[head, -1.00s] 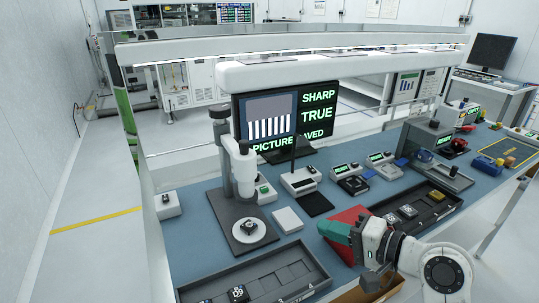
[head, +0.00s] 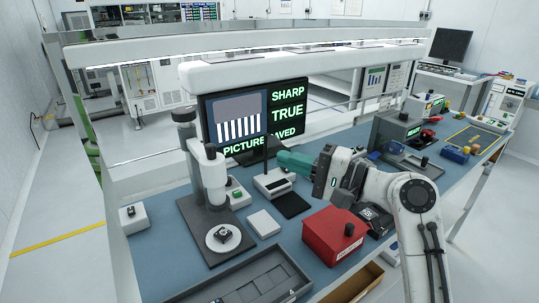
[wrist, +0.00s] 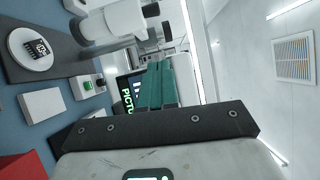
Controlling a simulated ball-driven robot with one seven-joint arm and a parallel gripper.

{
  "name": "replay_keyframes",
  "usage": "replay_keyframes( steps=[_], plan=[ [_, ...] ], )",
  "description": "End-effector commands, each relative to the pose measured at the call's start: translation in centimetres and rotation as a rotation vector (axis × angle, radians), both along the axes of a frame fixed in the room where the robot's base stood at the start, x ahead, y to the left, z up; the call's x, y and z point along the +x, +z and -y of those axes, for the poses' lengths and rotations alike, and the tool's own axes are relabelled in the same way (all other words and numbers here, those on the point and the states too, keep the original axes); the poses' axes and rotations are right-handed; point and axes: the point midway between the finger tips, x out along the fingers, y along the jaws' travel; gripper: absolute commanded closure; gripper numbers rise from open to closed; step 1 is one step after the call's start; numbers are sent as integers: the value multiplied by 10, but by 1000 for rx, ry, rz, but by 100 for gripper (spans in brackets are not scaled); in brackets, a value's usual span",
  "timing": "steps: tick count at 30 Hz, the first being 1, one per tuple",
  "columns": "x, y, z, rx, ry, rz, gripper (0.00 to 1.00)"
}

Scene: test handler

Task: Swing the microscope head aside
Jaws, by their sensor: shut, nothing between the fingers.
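A small dark part (head: 223,235) lies on the stage. My gripper (head: 281,157) has teal fingers pointing left toward the microscope head, apart from it. The fingers are shut and empty. In the wrist view, the shut fingers (wrist: 158,72) point up the picture, and the white microscope head (wrist: 112,20) is at the upper left, beyond and clear of them.
A monitor (head: 238,107) reading SHARP, TRUE and PICTURE SAVED stands behind the microscope. A small box with a green button (head: 236,193) and a white pad (head: 263,223) sit beside its base. A red box (head: 333,234) and a dark tray (head: 240,283) are nearer the front.

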Motion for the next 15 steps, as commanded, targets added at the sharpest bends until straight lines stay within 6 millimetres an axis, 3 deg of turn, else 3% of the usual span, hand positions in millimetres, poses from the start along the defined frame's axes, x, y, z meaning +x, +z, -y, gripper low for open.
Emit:
replay_keyframes(
  steps=[14,15],
  plan=[
    [39,7,-83,-2,4,-1,100],
    [34,8,-89,-3,4,-1,100]
  ],
)
